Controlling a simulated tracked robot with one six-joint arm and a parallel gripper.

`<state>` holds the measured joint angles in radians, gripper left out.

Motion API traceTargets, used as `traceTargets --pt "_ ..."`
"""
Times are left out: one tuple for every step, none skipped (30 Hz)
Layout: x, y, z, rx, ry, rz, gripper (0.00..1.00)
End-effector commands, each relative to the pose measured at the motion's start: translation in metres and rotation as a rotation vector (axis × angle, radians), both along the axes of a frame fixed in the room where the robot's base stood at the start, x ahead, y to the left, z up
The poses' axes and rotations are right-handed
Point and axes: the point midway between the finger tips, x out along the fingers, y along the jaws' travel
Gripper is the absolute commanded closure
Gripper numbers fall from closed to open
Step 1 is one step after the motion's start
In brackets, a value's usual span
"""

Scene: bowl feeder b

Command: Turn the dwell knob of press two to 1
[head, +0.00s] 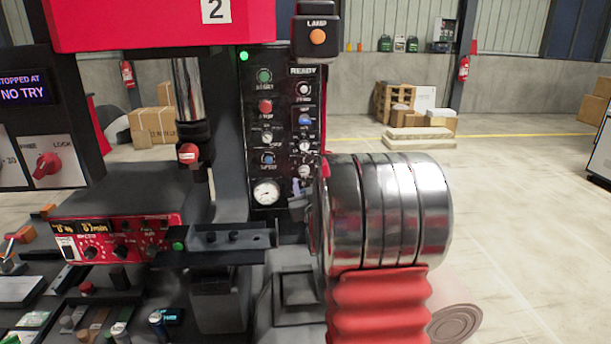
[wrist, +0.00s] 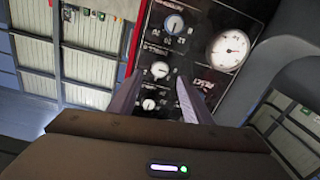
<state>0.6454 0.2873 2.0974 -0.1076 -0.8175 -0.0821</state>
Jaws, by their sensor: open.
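Press two, with its white number plate (head: 215,10), stands left of centre in the head view. Its black control panel (head: 285,222) carries several small knobs, buttons and a gauge (head: 266,193). The labels are too small to tell which knob is the dwell knob. In the wrist view the panel shows a blue-faced knob (wrist: 175,24), a pale knob (wrist: 160,70) and a lower pale knob (wrist: 148,104). My gripper (wrist: 157,95) is open and empty, its fingers pointing at the panel with the two pale knobs between them in the picture. Contact cannot be told.
A red-fronted control box (head: 130,240) and a bench with small parts are at the left. Boxes on a pallet (head: 405,105) are far behind. The floor at the right (head: 520,200) is clear.

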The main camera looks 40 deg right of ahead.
Motion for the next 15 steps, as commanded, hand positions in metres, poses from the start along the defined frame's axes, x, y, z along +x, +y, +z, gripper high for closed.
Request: traceTargets --pt "0.007 -0.004 -0.001 0.001 0.001 0.0 0.55" --pt "0.01 -0.006 -0.001 0.001 0.001 0.0 0.55" --pt "0.015 -0.009 -0.001 0.001 0.002 0.001 0.55" --pt "0.018 -0.011 -0.001 0.0 0.0 0.0 0.55" --pt "0.022 -0.014 -0.001 0.0 0.0 0.0 0.55" --pt "0.026 -0.017 -0.001 0.0 0.0 0.0 0.55" --pt "0.03 -0.019 -0.001 0.001 0.001 0.0 0.55" --pt "0.033 -0.021 -0.001 0.001 0.001 0.0 0.55" --pt "0.037 -0.023 -0.001 0.001 0.001 0.0 0.55" --pt "0.04 -0.025 -0.001 0.001 0.001 0.0 0.55" --pt "0.042 -0.027 -0.001 0.0 0.0 0.0 0.55" --pt "0.045 -0.029 0.0 0.0 0.0 0.0 0.55" --pt "0.047 -0.03 0.0 0.0 0.0 0.0 0.55" --pt "0.049 -0.031 0.0 0.0 0.0 0.0 0.55" --pt "0.05 -0.032 -0.001 0.001 0.001 0.0 0.55"
